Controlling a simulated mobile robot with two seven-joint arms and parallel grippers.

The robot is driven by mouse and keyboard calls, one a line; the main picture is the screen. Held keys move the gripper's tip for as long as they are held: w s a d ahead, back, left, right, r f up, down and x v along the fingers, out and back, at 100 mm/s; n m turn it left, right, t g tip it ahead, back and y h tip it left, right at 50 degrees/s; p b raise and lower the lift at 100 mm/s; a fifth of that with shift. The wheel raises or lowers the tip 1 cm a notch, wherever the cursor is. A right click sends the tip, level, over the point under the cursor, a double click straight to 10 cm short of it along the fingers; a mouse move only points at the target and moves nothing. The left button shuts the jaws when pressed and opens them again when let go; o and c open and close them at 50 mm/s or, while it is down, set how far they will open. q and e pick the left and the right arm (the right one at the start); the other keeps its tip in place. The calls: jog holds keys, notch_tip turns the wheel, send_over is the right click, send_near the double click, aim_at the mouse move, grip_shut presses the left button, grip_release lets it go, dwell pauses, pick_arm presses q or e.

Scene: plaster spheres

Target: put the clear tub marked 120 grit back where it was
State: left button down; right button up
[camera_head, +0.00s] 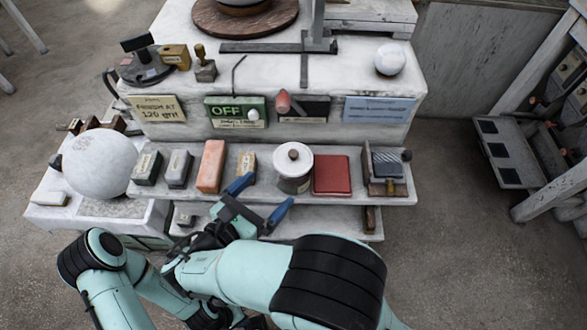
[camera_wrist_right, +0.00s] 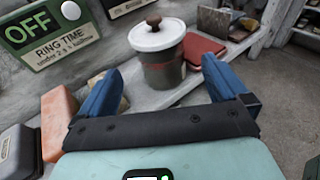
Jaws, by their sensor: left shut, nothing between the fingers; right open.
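A see-through tub with dark grey contents and a white knobbed lid (camera_head: 293,172) stands upright on the upper front shelf; its marking is too small to read. It also shows in the right wrist view (camera_wrist_right: 160,62), beyond and between my fingers, with a reddish band around its body. My right gripper (camera_head: 263,198) is open and empty at the shelf's front edge, just left of and nearer than the tub, not closed around it. My left arm shows at lower left, but I see no left gripper fingers.
On the shelf (camera_head: 400,194), a salmon block (camera_head: 211,166) and small grey blocks stand left of the tub. A red box (camera_head: 331,175) lies close on its right. A white sphere (camera_head: 100,163) sits at left.

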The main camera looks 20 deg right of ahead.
aim_at(293, 164)
jog(key=x, duration=1.1)
jog(key=shift+w+f, duration=0.2)
jog(key=shift+f, duration=0.1)
jog(key=c, duration=1)
jog(key=shift+o, duration=0.2)
jog(key=shift+r, duration=0.15)
